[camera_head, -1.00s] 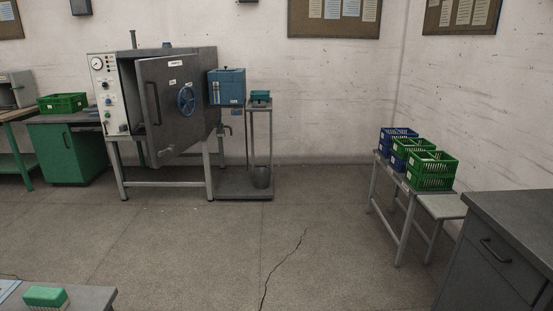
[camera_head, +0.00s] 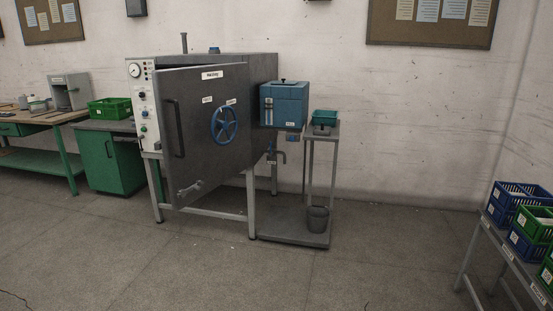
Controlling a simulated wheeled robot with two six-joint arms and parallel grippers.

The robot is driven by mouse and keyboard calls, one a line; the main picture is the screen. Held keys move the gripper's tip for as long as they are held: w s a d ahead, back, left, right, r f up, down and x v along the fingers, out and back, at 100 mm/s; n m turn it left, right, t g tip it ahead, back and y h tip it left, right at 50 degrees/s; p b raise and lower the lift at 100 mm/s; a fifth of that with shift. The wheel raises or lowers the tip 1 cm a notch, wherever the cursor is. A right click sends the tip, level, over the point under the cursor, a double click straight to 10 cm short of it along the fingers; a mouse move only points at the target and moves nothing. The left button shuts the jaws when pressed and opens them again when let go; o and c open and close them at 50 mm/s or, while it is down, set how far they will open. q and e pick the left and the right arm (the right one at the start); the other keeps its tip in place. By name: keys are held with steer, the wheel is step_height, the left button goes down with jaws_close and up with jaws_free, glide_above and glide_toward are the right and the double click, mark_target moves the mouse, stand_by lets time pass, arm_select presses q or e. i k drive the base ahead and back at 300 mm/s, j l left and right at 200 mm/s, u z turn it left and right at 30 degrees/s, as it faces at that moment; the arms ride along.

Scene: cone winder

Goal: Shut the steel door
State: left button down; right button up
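The steel door (camera_head: 203,120) is on the front of a grey steel cabinet (camera_head: 245,66) standing on legs, left of centre in the head view. The door stands ajar, swung out from the control panel side on the left. It bears a long dark vertical handle (camera_head: 175,128) near its left edge, a blue handwheel (camera_head: 224,125) and white labels. A lever (camera_head: 190,190) sits at its lower edge. The gauge panel (camera_head: 141,103) shows to the left of the door. The cabinet interior is hidden behind the door. Neither of my grippers is in view.
A blue box (camera_head: 284,104) and a small stand (camera_head: 324,180) with a bucket (camera_head: 317,219) are right of the cabinet. A green cupboard (camera_head: 108,160) with a green crate (camera_head: 110,108) is at left. Crates (camera_head: 515,198) sit on a rack at right. The front floor is clear.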

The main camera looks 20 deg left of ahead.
mark_target(188, 99)
steer(key=i+j+z, duration=0.1)
steer(key=i+j, duration=0.15)
steer(key=i, duration=0.2)
steer(key=i+j+z, duration=0.1)
steer(key=i+j, duration=0.15)
steer(key=i, duration=0.25)
steer(key=i+j+z, duration=0.1)
steer(key=i+j, duration=0.2)
steer(key=i, duration=0.15)
